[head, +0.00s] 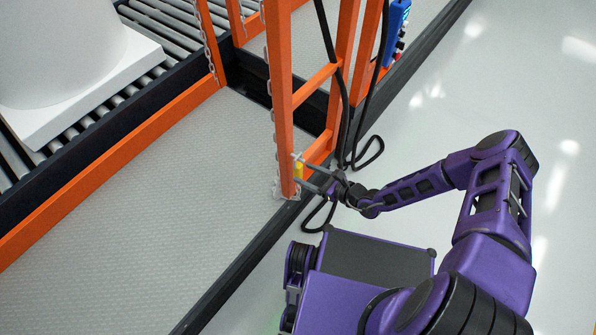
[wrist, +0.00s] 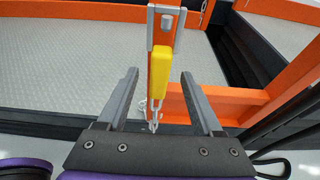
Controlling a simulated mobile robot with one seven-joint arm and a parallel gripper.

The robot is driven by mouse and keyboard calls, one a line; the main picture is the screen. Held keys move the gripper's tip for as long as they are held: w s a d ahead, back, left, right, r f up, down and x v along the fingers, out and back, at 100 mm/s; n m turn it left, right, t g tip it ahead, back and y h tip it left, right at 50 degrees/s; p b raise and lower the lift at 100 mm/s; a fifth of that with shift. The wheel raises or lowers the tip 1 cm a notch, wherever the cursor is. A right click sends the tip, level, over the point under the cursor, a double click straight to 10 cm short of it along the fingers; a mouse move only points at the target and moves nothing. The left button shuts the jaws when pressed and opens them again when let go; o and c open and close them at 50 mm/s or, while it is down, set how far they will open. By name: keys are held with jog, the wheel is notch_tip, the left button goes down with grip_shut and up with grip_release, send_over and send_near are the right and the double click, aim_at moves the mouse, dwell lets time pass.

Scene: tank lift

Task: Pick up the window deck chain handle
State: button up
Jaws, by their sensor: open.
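The chain handle (wrist: 159,74) is a yellow grip hanging along an orange post (wrist: 165,22), with metal chain links (wrist: 154,115) below it in the wrist view. I cannot tell whether the handle is fully between the fingers in depth. In the head view my gripper (head: 306,172) is close to the post and handle.
Black cables (head: 345,120) hang and loop beside the orange frame, near my wrist. A textured grey deck (head: 140,180) lies left of the post, edged by an orange rail. A roller conveyor holding a white object (head: 60,55) is at upper left. Open floor (head: 470,90) lies right.

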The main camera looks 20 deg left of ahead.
jog(key=x, duration=0.2)
jog(key=shift+a+f, duration=0.1)
jog(key=shift+a, duration=0.1)
grip_shut()
